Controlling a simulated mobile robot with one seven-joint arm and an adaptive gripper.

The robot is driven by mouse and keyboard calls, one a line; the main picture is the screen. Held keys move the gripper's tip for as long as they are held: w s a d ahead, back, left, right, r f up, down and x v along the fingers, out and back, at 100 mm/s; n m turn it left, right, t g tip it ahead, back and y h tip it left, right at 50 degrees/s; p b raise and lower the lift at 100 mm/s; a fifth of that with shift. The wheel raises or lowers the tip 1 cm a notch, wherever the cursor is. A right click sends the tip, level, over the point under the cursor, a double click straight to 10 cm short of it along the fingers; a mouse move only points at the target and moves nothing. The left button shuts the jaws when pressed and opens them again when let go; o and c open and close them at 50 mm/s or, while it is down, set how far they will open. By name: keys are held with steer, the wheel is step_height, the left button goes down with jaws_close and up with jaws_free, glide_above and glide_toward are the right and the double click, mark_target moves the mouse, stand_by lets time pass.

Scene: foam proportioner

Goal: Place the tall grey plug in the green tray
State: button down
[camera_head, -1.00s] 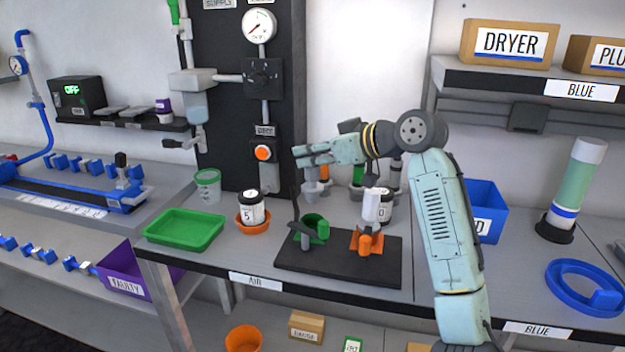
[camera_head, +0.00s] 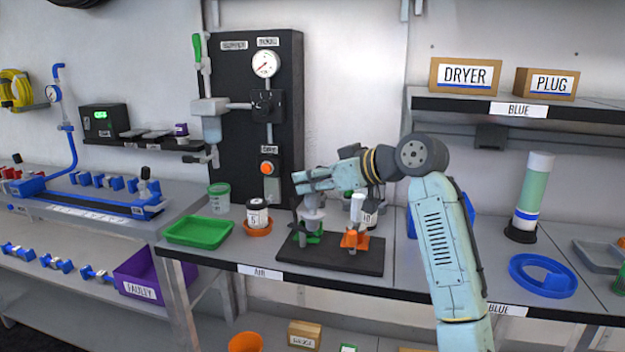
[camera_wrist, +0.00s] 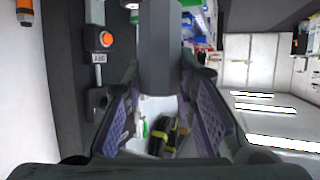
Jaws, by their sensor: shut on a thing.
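My gripper (camera_head: 306,182) is shut on the tall grey plug (camera_head: 312,212), which hangs below the fingers in the head view. In the wrist view the plug (camera_wrist: 160,45) shows as a plain grey bar between the purple finger pads. It is over the left part of the black board (camera_head: 345,262), close above or in front of a green holder (camera_head: 314,238); I cannot tell whether they touch. The green tray (camera_head: 198,232) lies flat and empty on the bench, left of the board.
A white cup marked 5 in an orange dish (camera_head: 257,228) stands between tray and board. A green-rimmed cup (camera_head: 219,198) is behind the tray. An orange holder with a white piece (camera_head: 355,238) is on the board's right. A dark wall panel (camera_head: 240,120) rises behind.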

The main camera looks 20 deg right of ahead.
steer(key=s+a+f+m+h, duration=0.1)
steer(key=a+f, duration=0.6)
steer(key=f, duration=1.3)
steer(key=s+a+f+m+t+h, duration=0.1)
steer(key=a+f, duration=0.7)
steer(key=f, duration=1.2)
steer(key=s+a+f+m+t+h, duration=0.1)
steer(key=s+a+f+m+h, duration=0.2)
steer(key=a+f, duration=0.5)
step_height(320, 180, down, 13)
steer(key=shift+f+m+h, duration=0.1)
steer(key=shift+m+h, duration=0.7)
steer(key=shift+h, duration=0.3)
